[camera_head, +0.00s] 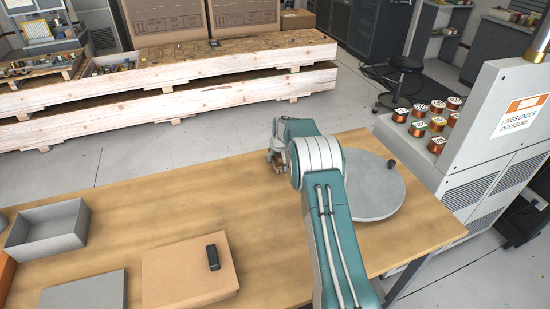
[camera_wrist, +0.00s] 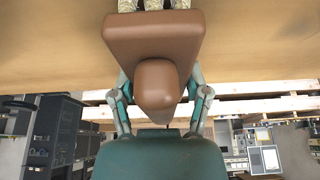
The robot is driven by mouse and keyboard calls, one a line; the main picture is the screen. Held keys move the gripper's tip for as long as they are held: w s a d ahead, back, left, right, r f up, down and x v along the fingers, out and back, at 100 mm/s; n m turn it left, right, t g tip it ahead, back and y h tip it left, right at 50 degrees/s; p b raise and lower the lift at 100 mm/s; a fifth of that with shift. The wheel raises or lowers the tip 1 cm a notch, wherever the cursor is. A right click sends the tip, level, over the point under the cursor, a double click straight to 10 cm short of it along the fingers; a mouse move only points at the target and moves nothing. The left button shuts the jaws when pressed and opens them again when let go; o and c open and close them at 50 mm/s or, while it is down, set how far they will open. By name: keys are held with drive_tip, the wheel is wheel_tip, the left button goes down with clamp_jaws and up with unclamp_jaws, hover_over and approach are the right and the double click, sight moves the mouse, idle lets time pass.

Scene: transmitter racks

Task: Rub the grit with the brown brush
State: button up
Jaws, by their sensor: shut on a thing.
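The brown brush (camera_wrist: 153,52) fills the upper middle of the wrist view, with a flat block and a round knob. Pale tufts, likely its bristles, show at the top edge of that view. My gripper (camera_wrist: 157,100) is shut on the knob, one finger on each side. In the camera_head view my gripper (camera_head: 278,158) is low over the wooden table (camera_head: 180,200), at its far edge, mostly behind my arm. A small bit of brown shows below it. I cannot tell whether the bristles touch the table. I cannot make out any grit.
A grey round disc (camera_head: 372,195) with a small dark knob lies right of my arm. A grey open box (camera_head: 48,238), a cardboard box (camera_head: 185,272) with a black object (camera_head: 212,257), and a grey slab (camera_head: 85,291) are at left. Copper spools (camera_head: 437,124) stand on the right cabinet.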

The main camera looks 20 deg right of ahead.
drive_tip(key=shift+r, duration=0.1)
drive_tip(key=shift+r, duration=2.9)
drive_tip(key=shift+r, duration=1.55)
